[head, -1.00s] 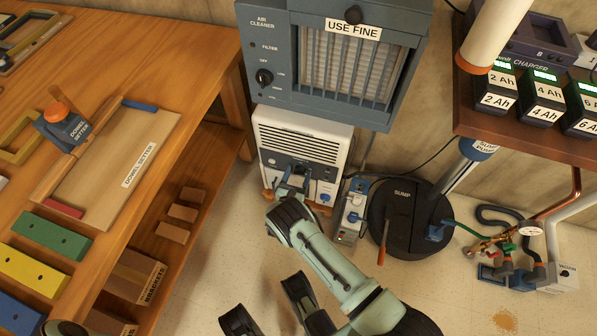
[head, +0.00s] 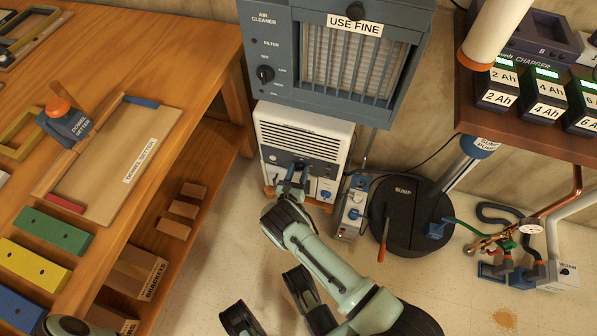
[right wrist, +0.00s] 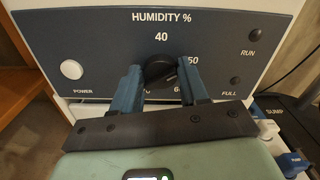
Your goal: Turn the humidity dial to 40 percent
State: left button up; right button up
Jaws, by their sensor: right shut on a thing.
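The black humidity dial (right wrist: 160,70) sits on the dark blue panel of the white dehumidifier (head: 303,132). In the right wrist view, 40 is printed above the dial and 50 to its right; 60 and 70 below are partly hidden. A faint mark on the dial's lower right seems to face between 50 and 60, but it is hard to read. My right gripper (right wrist: 161,80) is shut on the dial, one blue finger on each side. It also shows in the head view (head: 292,178), against the machine's front. My left gripper is out of view.
The air cleaner (head: 330,60) overhangs the dehumidifier. A power strip (head: 352,205) and the black sump lid (head: 410,215) stand close on the right. The wooden workbench (head: 200,60) is on the left. Open floor lies in front.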

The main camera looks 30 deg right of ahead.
jog(key=n, duration=0.6)
jog(key=shift+w+a, duration=0.1)
jog(key=n, duration=0.5)
jog(key=shift+f, duration=0.1)
jog(key=shift+n, duration=0.4)
jog(key=o, duration=1)
jog(key=shift+o, duration=0.2)
